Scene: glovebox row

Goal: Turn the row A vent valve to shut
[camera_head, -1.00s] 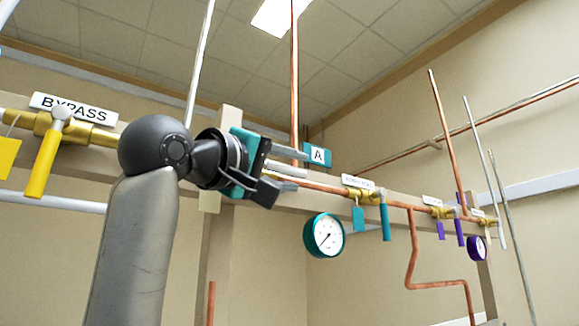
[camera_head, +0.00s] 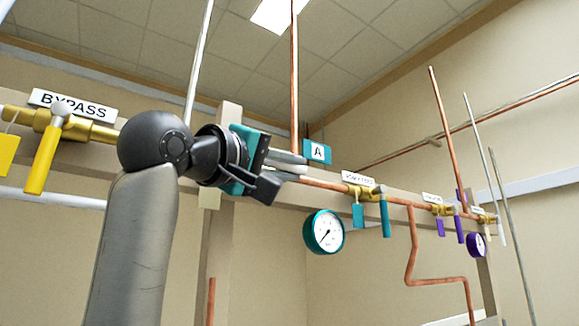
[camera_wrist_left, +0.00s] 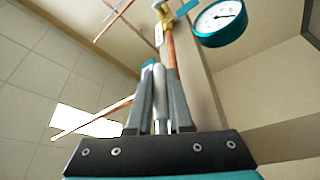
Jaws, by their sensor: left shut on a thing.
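My left gripper (camera_head: 300,166) is shut on a pale grey handle (camera_wrist_left: 158,95), which shows as a rod between the two fingers in the left wrist view. The handle lies near the copper pipe, beside the teal A tag (camera_head: 317,152). The valve body behind the handle is hidden by my gripper in the head view, so I cannot read its label. Right of it on the pipe is a brass valve (camera_head: 360,192) with a teal lever (camera_head: 385,217) hanging down. My right gripper is not in view.
A teal-rimmed gauge (camera_head: 324,232) hangs below the pipe. The bypass valve's yellow lever (camera_head: 43,160) hangs at the left under the BYPASS sign (camera_head: 72,105). A purple gauge (camera_head: 477,245) is farther right. A vertical copper pipe (camera_head: 294,75) rises close by my gripper.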

